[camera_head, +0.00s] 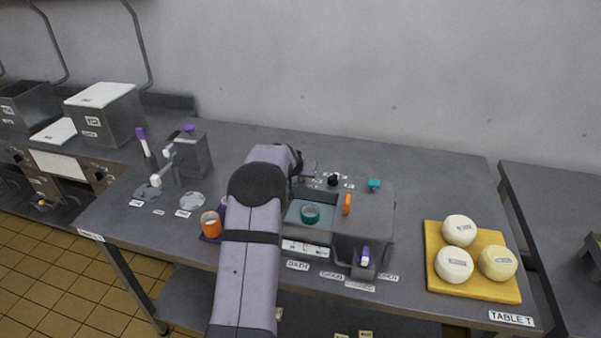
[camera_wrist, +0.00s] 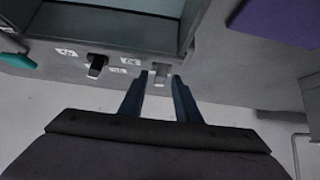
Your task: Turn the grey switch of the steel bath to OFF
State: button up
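The steel bath (camera_head: 372,222) is a grey box on the middle table. In the wrist view its panel shows a small grey switch (camera_wrist: 160,70) with pale plates around it. My gripper (camera_wrist: 160,80) points at this switch, its two dark blue fingers apart. The switch shows in the gap between the fingertips; I cannot tell whether they touch it. The lettering is too small to read. In the head view, my gripper (camera_head: 308,168) is at the bath's back left edge, partly behind my arm, and the grey switch is hidden.
The bath also has an orange lever (camera_head: 347,204). A purple surface (camera_wrist: 275,22) lies right in the wrist view. A yellow board (camera_head: 478,287) holds three round cheeses.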

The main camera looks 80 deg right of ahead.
jog(key=shift+a, duration=0.1)
dwell(0.3)
jog(key=b+v, duration=0.2)
jog(key=v, duration=0.5)
jog(key=shift+b, duration=0.35)
jog(key=shift+r, duration=0.15)
jog(key=shift+w, duration=0.1)
